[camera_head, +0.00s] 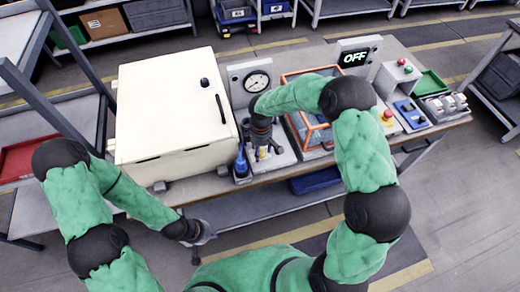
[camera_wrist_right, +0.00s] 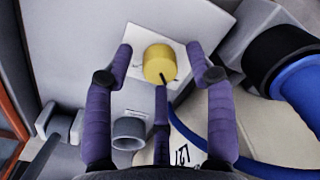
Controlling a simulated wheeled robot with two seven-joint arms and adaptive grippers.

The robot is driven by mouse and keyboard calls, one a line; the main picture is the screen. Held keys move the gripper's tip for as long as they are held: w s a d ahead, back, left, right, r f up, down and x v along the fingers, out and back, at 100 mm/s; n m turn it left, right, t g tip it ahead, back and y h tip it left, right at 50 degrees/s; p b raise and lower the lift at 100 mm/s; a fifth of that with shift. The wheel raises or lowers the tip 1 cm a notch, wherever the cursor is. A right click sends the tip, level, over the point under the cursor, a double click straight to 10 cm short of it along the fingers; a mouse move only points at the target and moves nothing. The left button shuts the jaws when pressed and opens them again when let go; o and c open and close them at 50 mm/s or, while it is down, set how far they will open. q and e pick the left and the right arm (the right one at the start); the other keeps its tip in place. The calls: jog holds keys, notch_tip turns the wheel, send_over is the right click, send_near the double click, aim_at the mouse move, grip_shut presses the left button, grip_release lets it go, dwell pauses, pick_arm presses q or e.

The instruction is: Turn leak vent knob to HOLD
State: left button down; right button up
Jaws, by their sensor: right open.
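The knob (camera_wrist_right: 160,64) is a round yellow cap on a pale label plate (camera_wrist_right: 198,28) in the right wrist view. A thin dark pointer bar reaches from it toward the bottom of the picture. The plate's lettering is too small to read. My right gripper (camera_wrist_right: 160,54) is open, with purple fingers to the left and right of the knob and a third below it; I see no clear contact. In the head view the right gripper (camera_head: 265,152) is at the fixture below the gauge, and the knob is hidden. My left gripper (camera_head: 200,236) hangs before the bench; its jaw state is unclear.
A large cream cabinet (camera_head: 165,105) stands left of the gauge panel (camera_head: 248,82). An orange-framed clear box (camera_head: 300,80) and an OFF display (camera_head: 355,58) are to the right. A blue hose (camera_wrist_right: 240,162) and a grey socket (camera_wrist_right: 128,132) lie close to my right fingers.

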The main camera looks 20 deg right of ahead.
aim_at(261, 150)
notch_tip(261, 150, up, 12)
jog(key=shift+w+d, duration=0.15)
jog(key=shift+w, duration=0.15)
pick_arm(q)
jog(key=shift+s, duration=0.1)
pick_arm(e)
jog(key=shift+f, duration=0.15)
dwell(0.4)
